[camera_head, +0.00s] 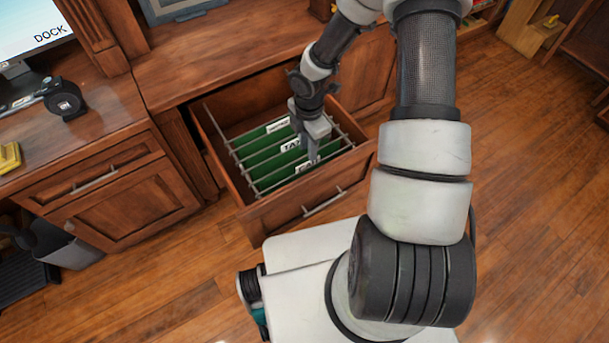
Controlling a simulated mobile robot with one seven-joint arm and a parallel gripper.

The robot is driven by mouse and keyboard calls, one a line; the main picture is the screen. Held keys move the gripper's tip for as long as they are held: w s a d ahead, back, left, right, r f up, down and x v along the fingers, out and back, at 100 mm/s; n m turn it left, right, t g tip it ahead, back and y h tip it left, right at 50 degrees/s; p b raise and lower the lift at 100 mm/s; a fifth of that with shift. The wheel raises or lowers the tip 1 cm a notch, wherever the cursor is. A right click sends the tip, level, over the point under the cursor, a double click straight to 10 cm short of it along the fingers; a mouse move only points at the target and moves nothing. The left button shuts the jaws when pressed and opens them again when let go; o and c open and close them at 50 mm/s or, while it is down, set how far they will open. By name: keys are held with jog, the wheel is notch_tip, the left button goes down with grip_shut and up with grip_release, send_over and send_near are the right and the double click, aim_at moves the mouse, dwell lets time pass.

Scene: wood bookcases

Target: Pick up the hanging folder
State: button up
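Several green hanging folders (262,162) with white labels hang from metal rails inside an open wooden drawer (262,218). A front folder's label (306,168) is partly covered by my gripper. My gripper (313,158) points down into the drawer at the right part of the folders, close to the front labels. Its fingers look close together, but they are small here and I cannot tell whether they hold a folder edge.
A wooden cabinet (120,185) with a closed drawer and door stands left of the open drawer. A monitor (35,30) and a black tape dispenser (64,98) sit on the desk top. A grey bin (68,248) stands at lower left.

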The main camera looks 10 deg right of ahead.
aim_at(308, 167)
jog(key=shift+s+a+f+b, duration=0.15)
jog(key=shift+f+b, duration=0.4)
jog(key=shift+f, duration=1.6)
jog(key=shift+s+d+f+b, duration=0.15)
jog(key=shift+f+b, duration=0.35)
jog(key=shift+f, duration=1.65)
jog(key=shift+a, duration=0.1)
grip_shut()
